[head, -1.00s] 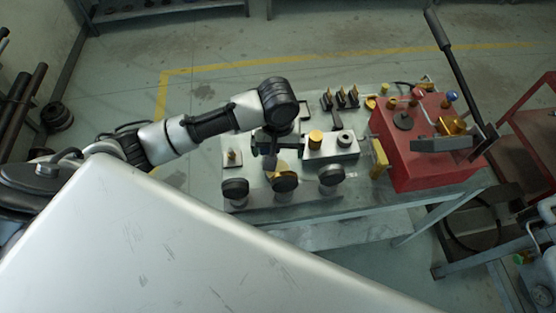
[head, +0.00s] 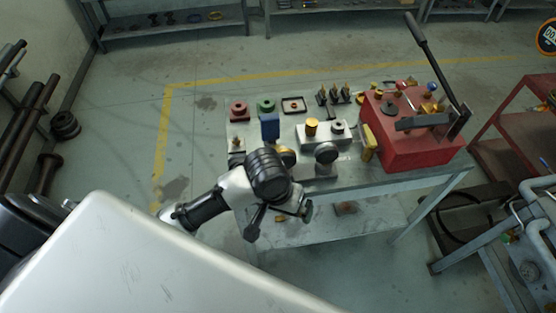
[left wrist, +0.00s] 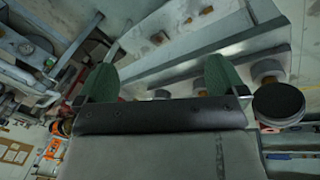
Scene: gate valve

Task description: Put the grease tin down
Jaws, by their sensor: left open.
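My left gripper (head: 303,208) is at the front edge of the workbench, low in the head view and mostly hidden by its own wrist. In the left wrist view its two green fingers (left wrist: 160,72) are spread apart with nothing between them. I cannot tell for sure which item is the grease tin. A dark-topped round piece (head: 327,153) stands at the bench front. My right gripper is not in view.
The metal workbench (head: 341,181) also holds a blue block (head: 270,127), a red round part (head: 239,109), a green round part (head: 266,105) and a large red box (head: 404,145) with a long lever. A lower shelf (head: 345,215) lies beneath. Clear floor lies left of the bench.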

